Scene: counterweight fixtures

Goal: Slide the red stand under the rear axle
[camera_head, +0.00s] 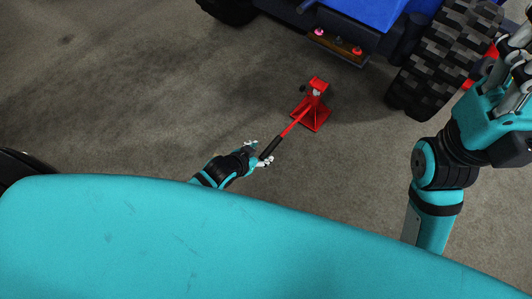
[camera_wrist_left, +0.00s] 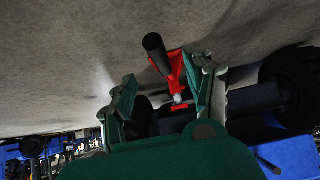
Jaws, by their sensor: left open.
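The red stand (camera_head: 313,112) is upright on the floor just in front of the blue vehicle (camera_head: 365,12), short of its underside. Its red handle slopes toward my left gripper and ends in a black grip (camera_head: 271,147). My left gripper (camera_head: 260,153) is open, its fingers around or beside the black grip; contact cannot be told. In the left wrist view, the black grip (camera_wrist_left: 156,48) and red stand (camera_wrist_left: 178,72) show between and beyond the open fingers (camera_wrist_left: 168,92). A dark bar (camera_wrist_left: 255,98), perhaps the axle, lies behind. My right gripper (camera_head: 517,62) is raised at the right edge, partly cut off.
A large knobbly tyre (camera_head: 445,58) stands right of the stand, and another dark tyre (camera_head: 228,8) is at the top. A bumper with red lights (camera_head: 338,46) overhangs behind the stand. Bare concrete floor (camera_head: 150,90) is free to the left.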

